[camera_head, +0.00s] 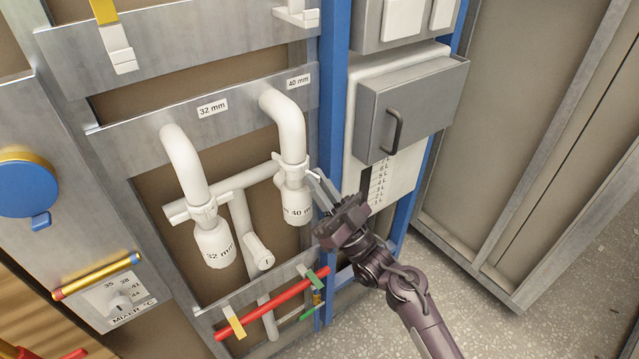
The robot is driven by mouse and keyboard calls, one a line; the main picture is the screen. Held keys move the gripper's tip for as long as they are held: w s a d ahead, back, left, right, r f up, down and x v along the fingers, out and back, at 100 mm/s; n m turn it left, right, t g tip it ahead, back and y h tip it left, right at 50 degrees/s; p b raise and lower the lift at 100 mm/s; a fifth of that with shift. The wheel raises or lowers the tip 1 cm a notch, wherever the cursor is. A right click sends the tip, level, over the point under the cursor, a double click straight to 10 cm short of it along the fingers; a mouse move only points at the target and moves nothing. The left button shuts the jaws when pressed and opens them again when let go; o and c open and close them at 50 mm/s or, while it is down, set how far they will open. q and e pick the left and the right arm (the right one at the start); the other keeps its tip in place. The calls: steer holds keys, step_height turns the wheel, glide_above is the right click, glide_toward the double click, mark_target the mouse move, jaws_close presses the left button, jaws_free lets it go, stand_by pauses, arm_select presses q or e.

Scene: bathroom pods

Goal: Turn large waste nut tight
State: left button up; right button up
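The large waste nut (292,181) is a white collar on the right-hand pipe, under the bend labelled 40 mm. A white cup marked 40 (298,208) hangs below it. My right gripper (316,186) comes in from the lower right, its tips just at the right side of the nut. Its two pale fingers look apart. I cannot tell whether they touch the nut. The smaller nut (203,212) sits on the 32 mm pipe to the left, above a cup marked 32 mm (215,246). My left gripper is not in view.
A blue post (334,90) stands close to the right of the nut. A grey box with a handle (410,110) juts out beyond it. A red pipe (285,300) with yellow and green clips runs below. Open floor (470,320) lies at the lower right.

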jaws_close()
